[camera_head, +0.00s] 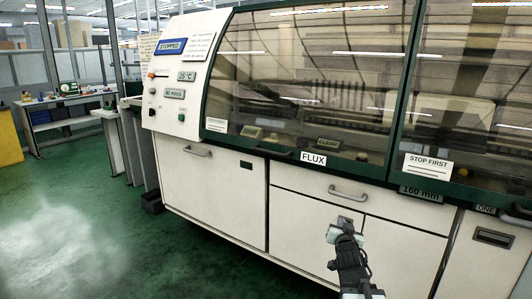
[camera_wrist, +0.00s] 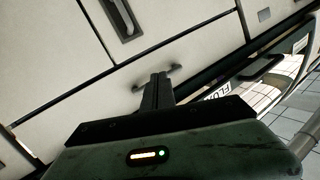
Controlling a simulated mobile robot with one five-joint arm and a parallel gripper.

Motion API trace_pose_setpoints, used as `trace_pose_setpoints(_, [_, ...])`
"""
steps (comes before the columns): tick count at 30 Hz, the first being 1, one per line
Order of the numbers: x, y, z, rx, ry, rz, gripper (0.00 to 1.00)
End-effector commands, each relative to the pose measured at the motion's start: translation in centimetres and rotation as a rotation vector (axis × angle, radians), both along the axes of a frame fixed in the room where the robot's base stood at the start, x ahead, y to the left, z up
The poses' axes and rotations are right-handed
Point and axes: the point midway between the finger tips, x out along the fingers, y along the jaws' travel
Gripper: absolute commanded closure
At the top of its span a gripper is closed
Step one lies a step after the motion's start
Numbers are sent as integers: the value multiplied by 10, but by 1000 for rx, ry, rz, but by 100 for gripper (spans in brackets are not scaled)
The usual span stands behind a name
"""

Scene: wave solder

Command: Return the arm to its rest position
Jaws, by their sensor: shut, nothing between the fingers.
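My gripper (camera_head: 345,222) shows at the lower right of the head view, in front of the machine's white lower drawers and doors. It also shows in the wrist view (camera_wrist: 158,80), with its fingers together and nothing between them. My arm reaches up from the bottom edge of the head view. In the wrist view the fingertips overlap the drawer handle (camera_wrist: 157,76) in the picture; I cannot tell whether they touch it. In the head view this drawer handle (camera_head: 348,194) lies just above the gripper, and the drawer looks shut.
The wave solder machine (camera_head: 210,200) fills the middle and right, with closed tinted windows (camera_head: 310,80) and a panel sign reading STOPPED (camera_head: 171,46). Labels read FLUX (camera_head: 313,159) and STOP FIRST (camera_head: 428,166). Green floor (camera_head: 90,240) is open at left, before a workbench (camera_head: 70,112).

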Motion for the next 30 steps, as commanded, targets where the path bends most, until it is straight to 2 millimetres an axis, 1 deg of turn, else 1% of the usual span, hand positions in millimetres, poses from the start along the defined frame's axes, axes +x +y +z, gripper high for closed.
trace_pose_setpoints(1, [-2,35,-30,15,130,22,100])
trace_pose_setpoints(2, [-7,52,-50,20,216,33,100])
trace_pose_setpoints(3, [-17,72,-74,23,334,50,100])
trace_pose_setpoints(5, [-38,95,-109,24,508,77,100])
trace_pose_setpoints(6, [-54,106,-128,24,617,97,100])
trace_pose_setpoints(8, [-80,116,-151,26,769,125,100])
trace_pose_setpoints(9, [-98,118,-164,27,861,142,100])
trace_pose_setpoints(10, [-111,120,-171,29,925,158,100])
trace_pose_setpoints(12, [-140,125,-185,30,1064,200,100])
trace_pose_setpoints(14, [-166,130,-193,30,1177,244,100])
trace_pose_setpoints(15, [-182,134,-197,28,1247,275,100])
trace_pose_setpoints(17, [-206,137,-200,20,1351,329,100])
trace_pose_setpoints(18, [-223,138,-200,6,1420,367,100])
trace_pose_setpoints(19, [-225,137,-191,-19,1434,396,100])
trace_pose_setpoints(20, [-224,137,-174,-16,1428,390,100])
trace_pose_setpoints(21, [-224,137,-162,-14,1426,388,100])
trace_pose_setpoints(26, [-223,137,-117,-14,1425,385,100])
trace_pose_setpoints(29, [-223,137,-82,-15,1424,384,100])
trace_pose_setpoints(30, [-223,137,-67,-14,1424,384,100])
